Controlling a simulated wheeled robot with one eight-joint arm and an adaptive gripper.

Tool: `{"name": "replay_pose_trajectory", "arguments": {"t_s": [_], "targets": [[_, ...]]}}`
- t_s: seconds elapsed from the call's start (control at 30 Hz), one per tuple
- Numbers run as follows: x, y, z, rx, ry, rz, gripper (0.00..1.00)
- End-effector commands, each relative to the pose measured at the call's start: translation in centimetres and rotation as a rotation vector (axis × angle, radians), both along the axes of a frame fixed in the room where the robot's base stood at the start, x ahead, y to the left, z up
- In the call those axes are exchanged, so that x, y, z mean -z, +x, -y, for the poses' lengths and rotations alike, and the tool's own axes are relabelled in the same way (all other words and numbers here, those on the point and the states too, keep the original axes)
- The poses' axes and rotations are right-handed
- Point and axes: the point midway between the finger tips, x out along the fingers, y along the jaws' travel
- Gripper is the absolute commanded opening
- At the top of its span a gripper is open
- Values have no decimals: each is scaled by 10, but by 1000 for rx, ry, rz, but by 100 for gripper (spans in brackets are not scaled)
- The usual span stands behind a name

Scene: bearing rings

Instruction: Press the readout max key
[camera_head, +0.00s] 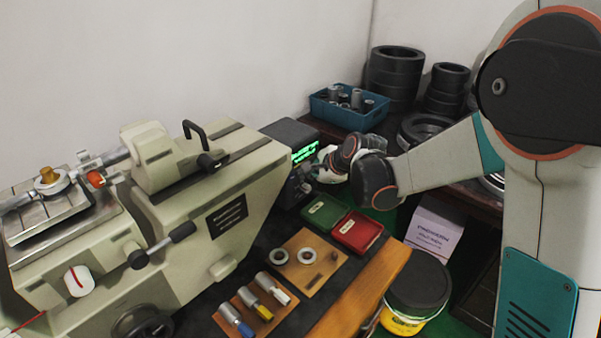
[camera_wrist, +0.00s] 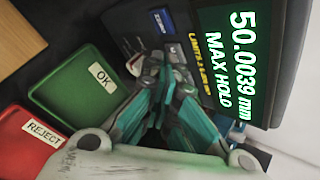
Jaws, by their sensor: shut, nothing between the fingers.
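The readout (camera_head: 290,136) is a dark box at the right end of the grey measuring machine. Its green display (camera_wrist: 236,62) shows "50.0039 mm MAX HOLD" in the wrist view. The readout's key panel (camera_wrist: 147,20) lies left of the display. My gripper (camera_wrist: 157,60) is shut and empty, with its fingertips at the panel's lower part. Whether they touch a key cannot be told, and the max key's label is not readable. In the head view my gripper (camera_head: 312,172) reaches the readout's front from the right.
A green OK tray (camera_head: 325,212) and a red REJECT tray (camera_head: 358,231) lie in front of the readout. A wooden board with rings (camera_head: 308,262) is nearer. A blue bin (camera_head: 335,112) and stacked black rings (camera_head: 394,72) stand behind.

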Motion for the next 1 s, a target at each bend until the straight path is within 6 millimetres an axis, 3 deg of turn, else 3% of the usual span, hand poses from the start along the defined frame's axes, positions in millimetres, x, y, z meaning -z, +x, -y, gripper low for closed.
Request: {"name": "replay_pose_trajectory", "arguments": {"t_s": [1.0], "targets": [[0,-8,11,0,0,0,0]]}}
